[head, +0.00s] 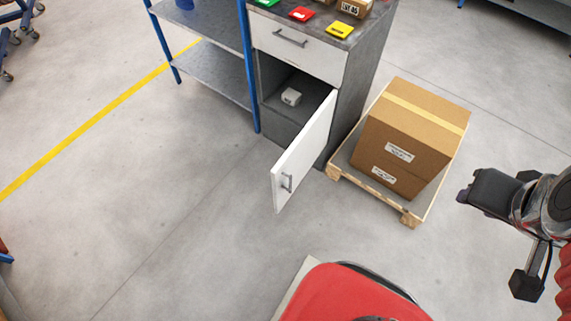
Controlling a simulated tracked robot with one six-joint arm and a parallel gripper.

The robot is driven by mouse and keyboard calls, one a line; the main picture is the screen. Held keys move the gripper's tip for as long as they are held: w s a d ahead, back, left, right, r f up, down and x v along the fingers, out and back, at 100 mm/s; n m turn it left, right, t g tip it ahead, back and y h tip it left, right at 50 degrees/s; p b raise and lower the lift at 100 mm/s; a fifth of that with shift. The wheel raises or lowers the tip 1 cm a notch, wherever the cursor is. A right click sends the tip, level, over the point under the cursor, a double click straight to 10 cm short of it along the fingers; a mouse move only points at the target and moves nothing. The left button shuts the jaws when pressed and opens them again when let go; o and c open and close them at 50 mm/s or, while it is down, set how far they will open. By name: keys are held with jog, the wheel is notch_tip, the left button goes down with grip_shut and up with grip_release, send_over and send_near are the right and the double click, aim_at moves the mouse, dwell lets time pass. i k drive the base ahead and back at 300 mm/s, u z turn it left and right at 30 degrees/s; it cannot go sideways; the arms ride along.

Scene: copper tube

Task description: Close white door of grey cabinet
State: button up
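The grey cabinet (354,84) stands at the top middle of the head view. Its white door (305,150) stands wide open, swung out toward me from the cabinet's right side. A metal handle (287,182) sits near the door's free edge. My gripper (464,196) is at the right side of the view, pointing left. It is well apart from the door, with the pallet between and behind them. The fingers are small and dark, so I cannot tell whether they are open.
A cardboard box (425,125) sits on a wooden pallet (409,219) just right of the cabinet and door. A white drawer (290,46) above the compartment is shut. A blue-framed shelf (215,75) adjoins the cabinet's left. The floor left of the door is clear.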

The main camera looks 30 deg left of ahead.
aim_at(289, 171)
jog(key=u, duration=1.25)
jog(key=i, duration=1)
jog(key=z, duration=0.8)
jog(key=k, duration=0.6)
jog(key=z, duration=0.05)
